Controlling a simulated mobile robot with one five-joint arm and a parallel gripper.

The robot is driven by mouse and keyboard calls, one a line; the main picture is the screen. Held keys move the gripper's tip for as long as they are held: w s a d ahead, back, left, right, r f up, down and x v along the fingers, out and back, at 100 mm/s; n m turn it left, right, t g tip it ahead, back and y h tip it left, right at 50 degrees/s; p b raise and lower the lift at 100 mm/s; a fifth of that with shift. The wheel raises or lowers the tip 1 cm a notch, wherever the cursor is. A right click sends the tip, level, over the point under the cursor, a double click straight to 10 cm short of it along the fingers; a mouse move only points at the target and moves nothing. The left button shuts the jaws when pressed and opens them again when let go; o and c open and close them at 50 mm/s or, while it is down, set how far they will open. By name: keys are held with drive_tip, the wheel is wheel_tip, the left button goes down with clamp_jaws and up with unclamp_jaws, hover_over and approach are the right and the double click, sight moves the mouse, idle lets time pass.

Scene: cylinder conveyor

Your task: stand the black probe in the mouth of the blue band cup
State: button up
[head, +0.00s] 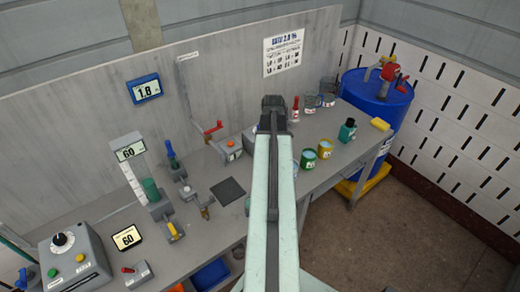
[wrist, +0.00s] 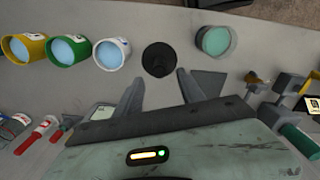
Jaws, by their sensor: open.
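The black probe (wrist: 158,59) shows in the wrist view as a dark round shape on the grey bench, seen from nearly above. My gripper (wrist: 158,77) is open, its two fingers apart and pointing toward the probe, with nothing between them. A white-rimmed cup (wrist: 111,54) with pale blue inside stands left of the probe; it may be the blue band cup, but its band is not clear. A teal cup with a grey rim (wrist: 214,41) stands right of the probe.
Green (head: 308,158) and yellow (head: 325,149) cups stand right of my arm.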

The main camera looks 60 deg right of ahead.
drive_tip(key=shift+f+b, duration=3.95)
drive_tip(key=shift+b, duration=0.05)
drive_tip(key=shift+r, duration=0.1)
drive_tip(key=shift+s, duration=0.1)
clamp_jaws()
